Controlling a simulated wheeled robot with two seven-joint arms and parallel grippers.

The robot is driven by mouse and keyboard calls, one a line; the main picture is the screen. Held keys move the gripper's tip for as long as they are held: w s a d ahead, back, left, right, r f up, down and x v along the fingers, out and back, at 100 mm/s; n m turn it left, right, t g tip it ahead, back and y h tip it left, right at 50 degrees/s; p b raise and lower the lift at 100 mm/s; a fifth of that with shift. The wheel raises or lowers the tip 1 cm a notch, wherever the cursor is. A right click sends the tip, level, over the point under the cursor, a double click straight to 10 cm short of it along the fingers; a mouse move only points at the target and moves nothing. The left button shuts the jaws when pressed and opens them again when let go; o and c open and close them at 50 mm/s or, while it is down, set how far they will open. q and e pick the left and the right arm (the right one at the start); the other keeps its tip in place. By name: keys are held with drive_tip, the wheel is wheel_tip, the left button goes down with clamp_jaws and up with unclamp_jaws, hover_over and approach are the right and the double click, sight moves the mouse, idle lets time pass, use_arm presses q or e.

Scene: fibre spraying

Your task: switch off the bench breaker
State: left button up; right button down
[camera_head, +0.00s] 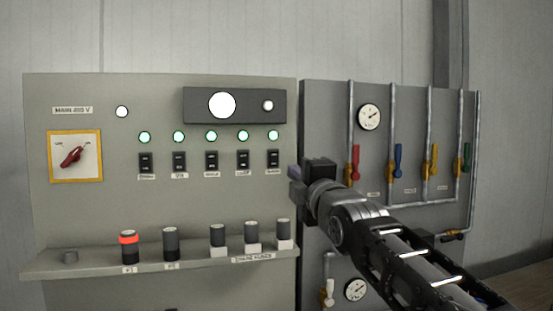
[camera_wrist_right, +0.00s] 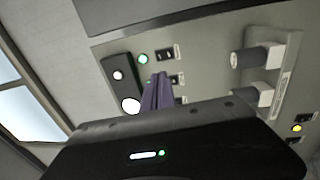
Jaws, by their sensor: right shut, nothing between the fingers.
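A row of several small black breaker switches (camera_head: 211,160) is on the grey panel (camera_head: 70,220), each with a label below and a lit green lamp (camera_head: 211,136) above. The labels are too small to read surely, so I cannot tell which is the bench breaker. My right gripper (camera_head: 293,173) is shut and empty, just right of the rightmost breaker (camera_head: 273,158). In the right wrist view its purplish fingers (camera_wrist_right: 156,92) point at the breaker row, near a breaker (camera_wrist_right: 166,54), partly covering the row; I cannot tell whether they touch. My left gripper is out of view.
A red rotary main switch (camera_head: 72,156) on a yellow plate is at left. A dark box with white lamps (camera_head: 222,105) is above the breakers. A shelf (camera_head: 100,266) with several dark cylinders juts out below. A pipe panel (camera_head: 325,100) with coloured valves stands at right, behind my arm.

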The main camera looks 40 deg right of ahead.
sight(274, 155)
drive_tip(key=p+x, duration=0.9)
drive_tip(key=x, duration=0.3)
drive_tip(key=shift+w+d+r, duration=0.15)
drive_tip(key=shift+w+r, duration=0.05)
drive_tip(key=shift+w, duration=0.15)
drive_tip(key=shift+w+d+f+p, duration=0.15)
drive_tip(key=shift+w+p, duration=0.35)
drive_tip(key=shift+p, duration=0.05)
